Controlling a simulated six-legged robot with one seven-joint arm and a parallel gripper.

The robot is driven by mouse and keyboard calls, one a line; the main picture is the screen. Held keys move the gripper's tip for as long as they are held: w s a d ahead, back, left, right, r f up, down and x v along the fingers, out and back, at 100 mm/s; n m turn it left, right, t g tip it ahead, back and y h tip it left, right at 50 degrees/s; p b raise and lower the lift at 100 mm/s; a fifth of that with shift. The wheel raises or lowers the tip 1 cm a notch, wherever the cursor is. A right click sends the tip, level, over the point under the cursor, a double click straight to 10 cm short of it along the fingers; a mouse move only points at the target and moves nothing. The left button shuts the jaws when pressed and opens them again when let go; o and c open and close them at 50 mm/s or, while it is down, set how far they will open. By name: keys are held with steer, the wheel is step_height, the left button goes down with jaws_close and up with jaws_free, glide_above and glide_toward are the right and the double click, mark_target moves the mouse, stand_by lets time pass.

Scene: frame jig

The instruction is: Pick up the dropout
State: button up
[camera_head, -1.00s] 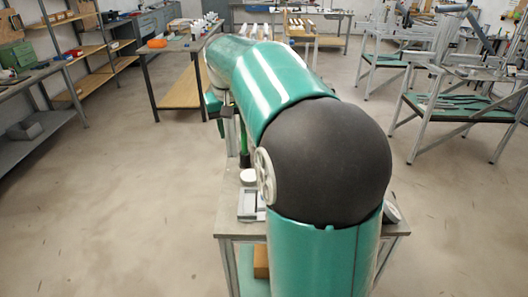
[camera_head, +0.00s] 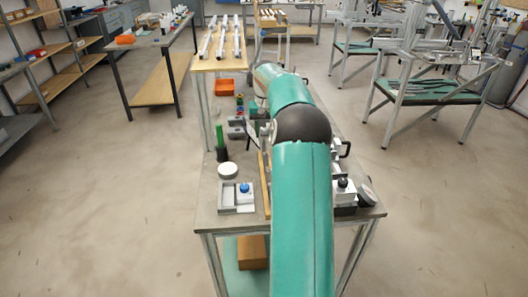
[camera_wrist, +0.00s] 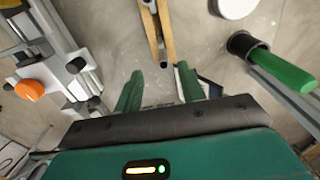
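I cannot make out the dropout for certain in either view. My gripper (camera_wrist: 160,74) shows in the wrist view with its two green fingers apart and nothing visible held between them. They point over the grey workbench top. A flat white and dark piece (camera_wrist: 209,86) lies beside the right finger, partly hidden by it; I cannot tell what it is. In the head view my arm hides the gripper and part of the workbench (camera_head: 207,195).
Wooden rails (camera_wrist: 166,28) lie ahead of the fingers. A green-handled tool (camera_wrist: 285,70) stands in a black holder at right. A fixture with an orange knob (camera_wrist: 29,90) is at left. In the head view, a grey tray (camera_head: 228,198) and white disc (camera_head: 228,170) sit front left.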

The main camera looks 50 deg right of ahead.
mark_target(264, 151)
steer(key=f, duration=0.8)
steer(key=shift+w+a+f, duration=0.15)
steer(key=shift+w+f, duration=0.05)
steer(key=shift+f, duration=0.15)
jaws_close()
